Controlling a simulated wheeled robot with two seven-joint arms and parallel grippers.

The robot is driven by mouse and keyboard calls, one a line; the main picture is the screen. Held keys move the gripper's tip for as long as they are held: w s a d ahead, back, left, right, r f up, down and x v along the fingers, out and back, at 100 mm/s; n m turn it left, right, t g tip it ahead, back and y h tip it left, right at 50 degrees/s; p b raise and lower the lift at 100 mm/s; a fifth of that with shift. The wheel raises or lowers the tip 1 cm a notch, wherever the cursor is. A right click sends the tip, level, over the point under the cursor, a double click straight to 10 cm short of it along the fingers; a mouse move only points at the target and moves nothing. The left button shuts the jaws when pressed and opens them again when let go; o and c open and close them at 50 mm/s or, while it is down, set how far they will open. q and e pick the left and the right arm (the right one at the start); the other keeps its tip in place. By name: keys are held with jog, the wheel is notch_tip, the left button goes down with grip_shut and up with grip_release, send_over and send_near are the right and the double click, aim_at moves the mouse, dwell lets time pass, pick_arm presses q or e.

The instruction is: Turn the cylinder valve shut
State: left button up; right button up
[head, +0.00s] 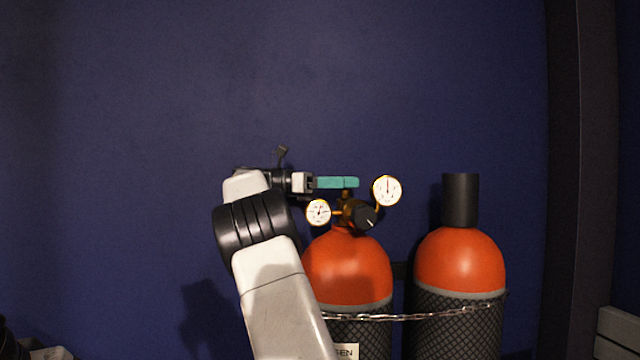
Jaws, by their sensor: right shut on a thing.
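The cylinder valve has a teal handle (340,182) on top of the left orange cylinder (348,268). The handle lies level and points across the picture. My right gripper (312,183) comes to it from the left and is shut on the handle's left end. The fingers hide that end. A brass regulator with a black knob (363,217) sits below the handle, with one gauge (318,212) at left and another gauge (387,190) at upper right. My left gripper is not in view.
A second orange cylinder (460,262) with a black cap (460,200) stands at right. A chain (410,317) runs across both cylinders. A dark blue wall (430,80) is behind. The space above the handle is clear. A grey box (618,332) is at lower right.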

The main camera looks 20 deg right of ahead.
jog(key=o, duration=1.4)
jog(key=shift+c, duration=0.2)
jog(key=shift+a, duration=0.1)
jog(key=v, duration=0.7)
jog(key=shift+w+a, duration=0.2)
jog(key=shift+a, duration=0.05)
